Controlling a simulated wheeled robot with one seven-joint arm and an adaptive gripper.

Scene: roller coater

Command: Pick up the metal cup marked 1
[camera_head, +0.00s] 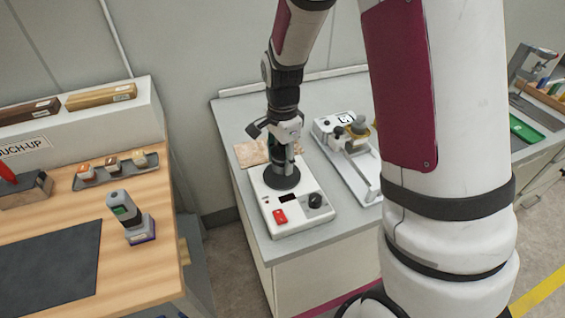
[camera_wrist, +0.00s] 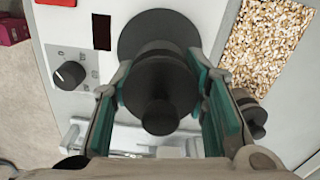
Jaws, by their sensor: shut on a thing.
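My gripper (camera_head: 285,143) is over the white hotplate-like device (camera_head: 262,216) on the grey bench. In the wrist view my gripper (camera_wrist: 162,88) has its two teal pads on either side of a dark, round, stepped piece (camera_wrist: 160,100), and it is shut on this piece. The piece stands above the device's dark round plate (camera_wrist: 140,27); whether it touches the plate is unclear. I see no mark 1 on it and cannot tell whether it is the metal cup. A small greyish rounded part (camera_head: 358,126) shows on the machine to the right.
The device has a red switch (camera_head: 280,216) and a black knob (camera_wrist: 70,74). A white machine (camera_head: 345,150) stands close on the right, and a speckled grainy panel (camera_wrist: 268,45) lies behind. A wooden table (camera_head: 165,215) with a handheld meter (camera_head: 128,212) is at left.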

